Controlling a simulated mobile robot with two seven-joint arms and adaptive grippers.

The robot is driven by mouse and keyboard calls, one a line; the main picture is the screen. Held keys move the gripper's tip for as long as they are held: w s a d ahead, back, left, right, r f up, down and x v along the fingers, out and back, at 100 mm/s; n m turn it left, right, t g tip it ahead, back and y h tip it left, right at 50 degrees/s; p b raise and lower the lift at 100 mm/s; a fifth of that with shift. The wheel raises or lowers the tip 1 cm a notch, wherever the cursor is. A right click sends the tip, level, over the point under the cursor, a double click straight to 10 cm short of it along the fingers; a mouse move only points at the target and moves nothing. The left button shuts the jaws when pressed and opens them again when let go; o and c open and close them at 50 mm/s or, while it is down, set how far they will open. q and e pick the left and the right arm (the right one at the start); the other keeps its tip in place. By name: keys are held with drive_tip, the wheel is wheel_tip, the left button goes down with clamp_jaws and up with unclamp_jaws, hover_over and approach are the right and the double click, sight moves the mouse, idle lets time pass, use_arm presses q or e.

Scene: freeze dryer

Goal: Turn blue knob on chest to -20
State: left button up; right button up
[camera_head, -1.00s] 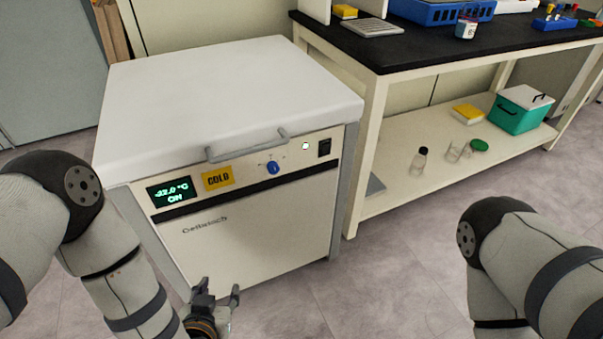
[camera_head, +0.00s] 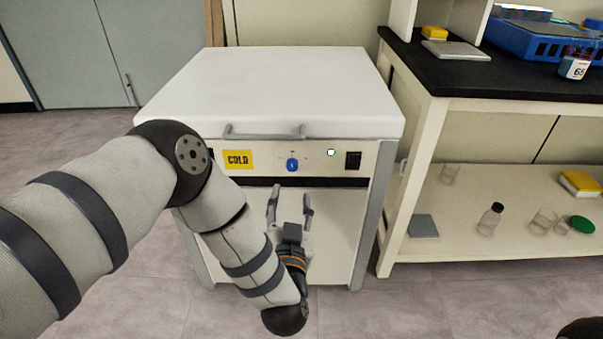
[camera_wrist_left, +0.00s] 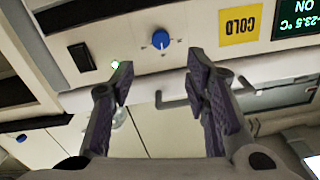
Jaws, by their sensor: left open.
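The white chest freezer (camera_head: 270,85) stands ahead of me with its lid shut. Its blue knob (camera_head: 292,165) is on the front panel below the lid handle, right of the yellow COLD label (camera_head: 238,160). My left gripper (camera_head: 291,192) is open and empty, below the knob and apart from it. In the left wrist view, which is upside down, the blue knob (camera_wrist_left: 161,39) lies beyond the gap between the open fingers (camera_wrist_left: 158,82). The display (camera_wrist_left: 296,18) there reads about -23.5 °C and ON. In the head view my left arm hides the display. My right gripper is not in view.
The lid handle (camera_head: 265,132) juts out above the knob. A black switch (camera_head: 353,160) and a small lit light (camera_head: 331,153) are right of the knob. A black-topped bench (camera_head: 500,75) with labware stands close on the right.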

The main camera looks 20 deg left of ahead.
sight(292, 168)
use_arm(q)
drive_tip(key=b+x, duration=0.2)
drive_tip(key=x, duration=0.9)
drive_tip(key=shift+a+f, duration=0.1)
drive_tip(key=shift+a, duration=0.05)
drive_tip(key=shift+c, duration=0.6)
clamp_jaws()
